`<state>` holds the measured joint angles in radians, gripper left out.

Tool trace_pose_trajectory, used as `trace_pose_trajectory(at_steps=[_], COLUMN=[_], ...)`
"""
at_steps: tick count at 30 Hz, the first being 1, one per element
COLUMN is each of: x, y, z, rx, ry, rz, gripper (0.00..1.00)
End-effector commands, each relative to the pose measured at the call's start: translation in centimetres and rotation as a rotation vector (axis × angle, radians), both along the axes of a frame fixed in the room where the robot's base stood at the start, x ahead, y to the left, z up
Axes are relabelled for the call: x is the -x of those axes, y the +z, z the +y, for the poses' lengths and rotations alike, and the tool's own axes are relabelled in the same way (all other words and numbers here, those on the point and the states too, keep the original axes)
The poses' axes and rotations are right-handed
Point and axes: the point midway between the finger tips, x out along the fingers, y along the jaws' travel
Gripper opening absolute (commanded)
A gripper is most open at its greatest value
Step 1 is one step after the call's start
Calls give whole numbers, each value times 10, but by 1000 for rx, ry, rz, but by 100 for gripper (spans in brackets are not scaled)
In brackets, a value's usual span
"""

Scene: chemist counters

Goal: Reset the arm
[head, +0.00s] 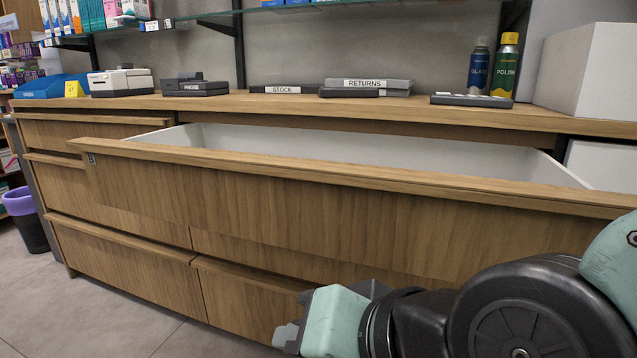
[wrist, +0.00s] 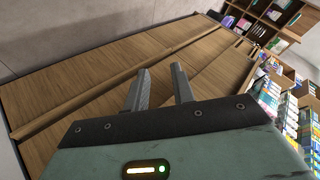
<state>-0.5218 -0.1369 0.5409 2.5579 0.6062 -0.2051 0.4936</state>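My arm reaches in from the lower right of the head view. My gripper (head: 285,337) is low in front of the wooden drawer fronts, at the bottom edge of the picture. In the wrist view my gripper (wrist: 161,70) shows two grey fingers with a gap between them and nothing held. The fingers point along the drawer fronts (wrist: 100,80). A wide upper drawer (head: 380,210) stands pulled open above and behind my gripper. Its white inside shows only in part, and I see nothing in it.
The countertop (head: 400,104) bears a glass spray can (head: 478,68), a polish can (head: 505,66), a white box (head: 590,70), stock and returns binders (head: 368,84) and small machines (head: 120,81). A purple-rimmed bin (head: 24,215) stands at the left. The floor (head: 90,320) at lower left is clear.

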Motion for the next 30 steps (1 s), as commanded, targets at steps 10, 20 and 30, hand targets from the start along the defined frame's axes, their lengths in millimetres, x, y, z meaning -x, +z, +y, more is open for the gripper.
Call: trace_pose_trajectory(at_steps=[10,20,30], x=[30,44,44], y=[-61,-22,72], z=[-103,-152,-152], rx=[615,803,801], ry=[496,680,677], rz=[195,301,301], gripper=[25,25,25])
